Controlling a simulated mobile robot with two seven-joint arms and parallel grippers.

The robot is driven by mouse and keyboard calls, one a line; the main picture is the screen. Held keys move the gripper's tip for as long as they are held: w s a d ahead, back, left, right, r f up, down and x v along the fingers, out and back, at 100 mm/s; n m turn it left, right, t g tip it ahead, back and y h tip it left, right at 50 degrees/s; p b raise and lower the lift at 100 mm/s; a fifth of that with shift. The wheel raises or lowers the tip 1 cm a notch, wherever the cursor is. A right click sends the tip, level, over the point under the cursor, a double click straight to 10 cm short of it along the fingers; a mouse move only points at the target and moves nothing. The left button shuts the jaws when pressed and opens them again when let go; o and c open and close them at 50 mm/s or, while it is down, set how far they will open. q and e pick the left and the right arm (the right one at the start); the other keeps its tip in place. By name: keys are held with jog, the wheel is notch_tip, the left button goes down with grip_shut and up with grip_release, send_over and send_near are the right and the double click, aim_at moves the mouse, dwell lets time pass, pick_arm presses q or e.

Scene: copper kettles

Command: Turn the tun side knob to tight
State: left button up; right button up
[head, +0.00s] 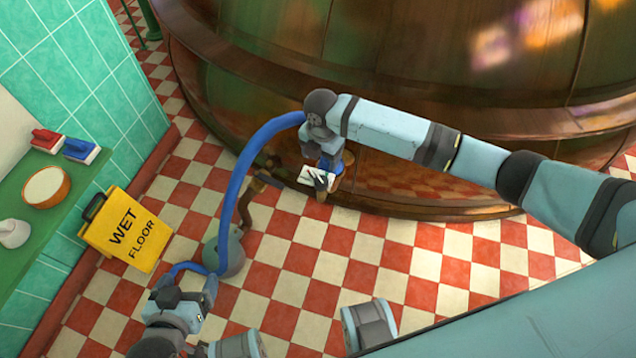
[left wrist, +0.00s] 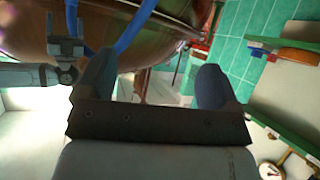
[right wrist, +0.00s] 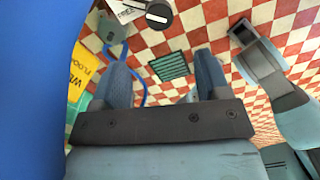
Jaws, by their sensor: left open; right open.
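The tun (head: 270,95) is a large copper vessel across the top of the head view. The side knob (right wrist: 158,15) is dark and round with a white bar on its face, at the top of the right wrist view. A white label (right wrist: 124,9) beside it is cut off, with "REE" legible. In the head view the label (head: 303,176) is partly covered by my right gripper (head: 326,165). That gripper is open and empty, close by the knob; I see no contact. My left gripper (head: 188,284) is open and empty at the lower left, away from the knob.
A blue hose (head: 236,185) loops down beside my right gripper and fills the left edge of the right wrist view. A yellow wet-floor sign (head: 127,230) stands left. A green shelf (head: 75,185) holds brushes and a bowl. Checkered floor (head: 375,250) is open in the middle.

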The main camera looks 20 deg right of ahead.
aim_at(321, 181)
notch_tip(321, 181, down, 12)
jog(key=b, duration=0.2)
jog(key=shift+b, duration=0.35)
jog(key=shift+r, duration=0.1)
jog(key=c, duration=0.9)
